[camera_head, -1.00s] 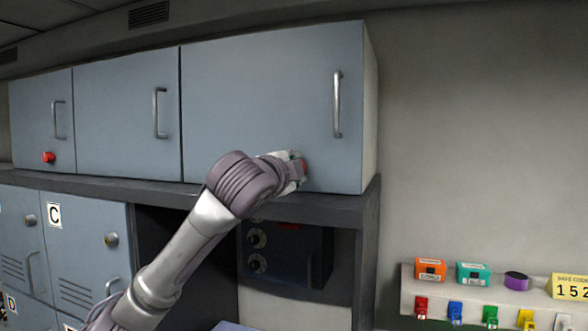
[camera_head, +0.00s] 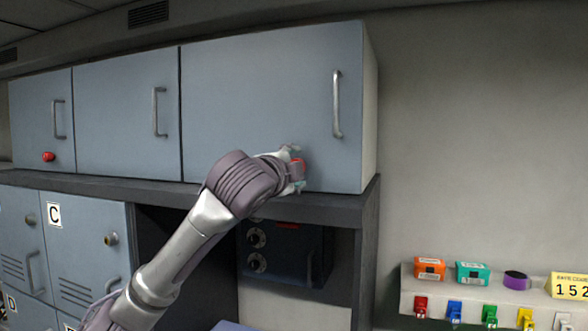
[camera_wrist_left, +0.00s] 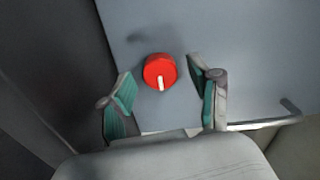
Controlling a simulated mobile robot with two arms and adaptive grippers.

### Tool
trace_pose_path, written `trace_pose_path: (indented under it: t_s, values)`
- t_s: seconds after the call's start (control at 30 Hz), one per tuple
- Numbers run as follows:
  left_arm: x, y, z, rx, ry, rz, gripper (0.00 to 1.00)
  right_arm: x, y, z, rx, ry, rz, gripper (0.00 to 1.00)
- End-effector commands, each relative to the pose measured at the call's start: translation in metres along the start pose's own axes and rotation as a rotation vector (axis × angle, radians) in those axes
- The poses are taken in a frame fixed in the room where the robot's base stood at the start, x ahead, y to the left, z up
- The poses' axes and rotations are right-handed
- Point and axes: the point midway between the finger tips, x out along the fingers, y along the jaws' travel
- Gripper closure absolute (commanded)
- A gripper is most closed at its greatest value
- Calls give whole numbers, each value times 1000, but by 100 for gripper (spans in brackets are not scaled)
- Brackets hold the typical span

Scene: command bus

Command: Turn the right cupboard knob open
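The right cupboard door (camera_head: 258,95) is closed, large and blue-grey, with a vertical metal handle (camera_head: 337,105) near its right side. Its red knob (camera_head: 298,167) sits low on the door, partly hidden by my left gripper in the head view. In the left wrist view the round knob (camera_wrist_left: 159,71) shows a white mark pointing down in the picture. My left gripper (camera_wrist_left: 160,70) is open, its teal-padded fingers on either side of the knob with gaps between. It also shows at the knob in the head view (camera_head: 293,169). My right gripper is not in view.
Two smaller closed cupboards stand to the left; the far left one has a red knob (camera_head: 48,156). A dark shelf edge (camera_head: 330,207) runs just below the doors. A ledge (camera_head: 408,292) at right holds small coloured boxes. The wall above it is bare.

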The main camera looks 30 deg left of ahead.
Motion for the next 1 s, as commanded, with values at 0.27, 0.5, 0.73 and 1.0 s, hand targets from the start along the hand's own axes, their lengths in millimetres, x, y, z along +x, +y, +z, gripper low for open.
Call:
trace_pose_path:
  t_s: [0.27, 0.5, 0.73, 1.0]
  values:
    - [-4, -1, 0, -1, 0, -1, 38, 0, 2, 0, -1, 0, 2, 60]
    - [-42, -1, 0, 1, 2, -5, 38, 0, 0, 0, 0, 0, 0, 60]
    - [-91, -1, 0, 2, 1, -4, 38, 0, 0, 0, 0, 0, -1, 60]
    - [-118, 0, 0, 1, 1, 0, 38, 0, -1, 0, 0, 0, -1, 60]
